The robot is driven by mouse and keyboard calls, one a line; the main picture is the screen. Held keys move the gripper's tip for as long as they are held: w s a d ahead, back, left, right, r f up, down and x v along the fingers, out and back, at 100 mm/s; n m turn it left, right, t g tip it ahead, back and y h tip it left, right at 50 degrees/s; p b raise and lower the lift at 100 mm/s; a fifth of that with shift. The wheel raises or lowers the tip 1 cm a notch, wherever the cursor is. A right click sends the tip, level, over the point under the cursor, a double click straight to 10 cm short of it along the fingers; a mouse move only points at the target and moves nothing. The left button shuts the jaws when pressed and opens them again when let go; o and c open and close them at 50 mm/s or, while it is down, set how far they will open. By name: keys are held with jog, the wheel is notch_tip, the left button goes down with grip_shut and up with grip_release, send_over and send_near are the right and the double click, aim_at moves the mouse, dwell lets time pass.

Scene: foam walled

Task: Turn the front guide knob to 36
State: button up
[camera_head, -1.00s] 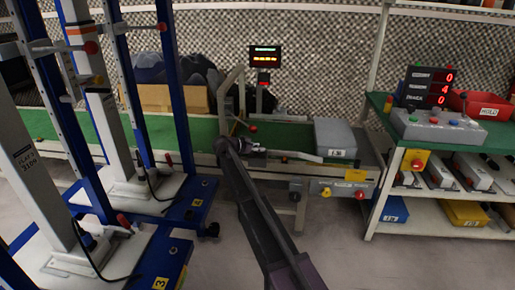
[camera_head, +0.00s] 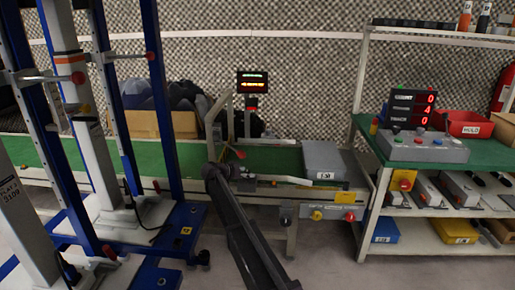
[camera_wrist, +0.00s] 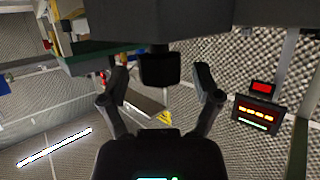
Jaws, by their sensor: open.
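The green conveyor (camera_head: 190,157) runs across the head view with a guide frame near its middle. A small red knob (camera_head: 240,154) is on the guide, and a small orange knob (camera_head: 274,183) is at the front edge. I cannot tell which is the front guide knob, nor read a guide value. Contact with a knob cannot be made out.
A grey box (camera_head: 322,158) stands at the conveyor's right end. Below it are a yellow knob (camera_head: 317,215) and a red button (camera_head: 350,216). A lit display (camera_head: 252,82) stands behind. A blue-framed stand (camera_head: 162,100) is at left, a shelf bench (camera_head: 470,152) at right.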

jog(key=shift+s+r+t+p, duration=0.45)
jog(key=shift+s+r, duration=0.15)
jog(key=shift+r, duration=0.2)
jog(key=shift+s+d+r+n+t+y+p, duration=0.15)
jog(key=shift+s+r+n+t+y+p, duration=0.2)
jog(key=shift+s+r+y+p, duration=0.3)
jog(key=s+d+f+n+g+y+p, duration=0.3)
jog(key=s+d+g, duration=0.4)
jog(key=s+d, duration=1.15)
jog(key=s+d+f+n+g+y+p, duration=0.1)
jog(key=s+d+n+g+y+p, duration=0.2)
jog(key=s, duration=0.7)
jog(key=s+d+n+g+y+p, duration=0.1)
jog(key=s+d+n+y+p, duration=0.15)
jog(key=s+d, duration=0.55)
notch_tip(320, 180, up, 38)
jog(key=s+a+p, duration=0.2)
jog(key=p, duration=3.5)
jog(key=shift+s+a, duration=0.2)
jog(key=shift+a, duration=0.05)
